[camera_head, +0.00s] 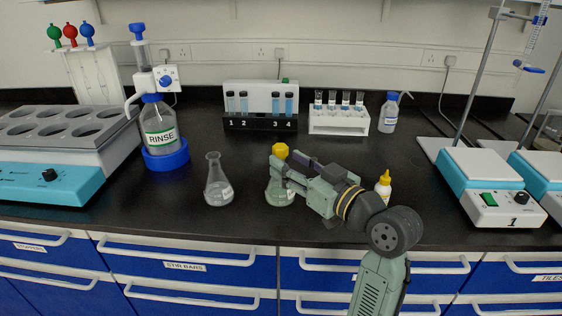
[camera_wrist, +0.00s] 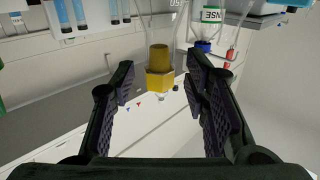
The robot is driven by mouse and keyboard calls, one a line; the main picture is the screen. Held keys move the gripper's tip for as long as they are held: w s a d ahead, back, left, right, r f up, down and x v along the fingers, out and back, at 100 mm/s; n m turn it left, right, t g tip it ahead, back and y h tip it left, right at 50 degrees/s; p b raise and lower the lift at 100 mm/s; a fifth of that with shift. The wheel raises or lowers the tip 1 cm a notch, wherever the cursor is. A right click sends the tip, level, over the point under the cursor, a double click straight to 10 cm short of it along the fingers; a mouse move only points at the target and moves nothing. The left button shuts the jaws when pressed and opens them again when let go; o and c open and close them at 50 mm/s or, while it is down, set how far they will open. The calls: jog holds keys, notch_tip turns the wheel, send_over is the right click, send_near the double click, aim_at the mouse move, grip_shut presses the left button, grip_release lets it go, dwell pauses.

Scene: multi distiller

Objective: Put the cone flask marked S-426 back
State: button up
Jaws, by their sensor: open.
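A conical flask with a yellow stopper (camera_head: 280,150) stands on the black bench in the head view, its green-tinted base (camera_head: 280,196) showing below my gripper. My gripper (camera_head: 286,161) is open around the flask's upper part. In the wrist view the yellow stopper (camera_wrist: 159,70) sits between the spread fingers (camera_wrist: 159,82), with no clear contact on either side. A second, clear conical flask (camera_head: 218,184) without a stopper stands upright to the left. Both flasks carry pale labels too small to read, so I cannot tell which is S-426.
A rinse bottle (camera_head: 160,137) in a blue holder stands at left by a bath with round wells (camera_head: 62,132). Vial racks (camera_head: 260,123) (camera_head: 338,122) stand behind. A small yellow-capped bottle (camera_head: 383,186) is close right of my arm. Stirrer plates (camera_head: 490,185) are far right.

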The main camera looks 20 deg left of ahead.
jog(key=b+v, duration=0.1)
jog(key=v, duration=0.7)
jog(key=shift+b, duration=0.35)
jog(key=shift+d, duration=0.1)
